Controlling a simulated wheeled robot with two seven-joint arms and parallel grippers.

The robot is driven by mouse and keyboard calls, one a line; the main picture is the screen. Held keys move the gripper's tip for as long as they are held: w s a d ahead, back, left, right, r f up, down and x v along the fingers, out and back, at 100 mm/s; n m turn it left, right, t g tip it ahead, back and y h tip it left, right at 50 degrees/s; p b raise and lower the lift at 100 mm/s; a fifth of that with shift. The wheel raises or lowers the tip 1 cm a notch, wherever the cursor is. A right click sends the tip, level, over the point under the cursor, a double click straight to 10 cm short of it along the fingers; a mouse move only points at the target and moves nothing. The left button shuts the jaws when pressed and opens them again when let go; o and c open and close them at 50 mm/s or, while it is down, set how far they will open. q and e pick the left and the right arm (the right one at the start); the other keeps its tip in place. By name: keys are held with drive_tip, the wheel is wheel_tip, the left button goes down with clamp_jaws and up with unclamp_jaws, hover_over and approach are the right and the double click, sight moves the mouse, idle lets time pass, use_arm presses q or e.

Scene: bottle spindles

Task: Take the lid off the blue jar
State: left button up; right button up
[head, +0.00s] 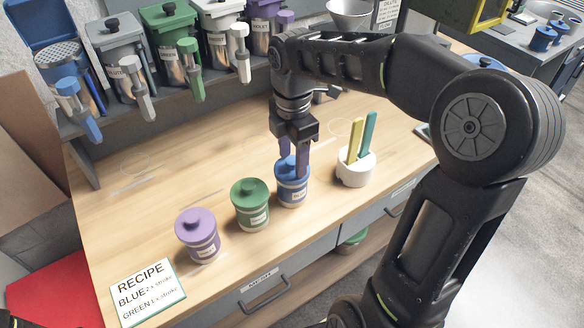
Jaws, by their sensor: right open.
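The blue jar (292,190) stands upright on the wooden counter, at the right end of a row of three jars. Its blue lid (286,164) is on top of it, partly hidden by my gripper. My right gripper (294,164) points down at the lid, with its fingers apart on either side of the lid's top. The fingers are open; whether they touch the lid cannot be told.
A green jar (250,204) and a purple jar (198,236) stand left of the blue jar. A white cup (356,171) with yellow and teal sticks is close on the right. A recipe card (147,292) lies front left. Dispensers line the back shelf.

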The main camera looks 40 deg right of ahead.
idle(0.3)
clamp_jaws()
idle(0.4)
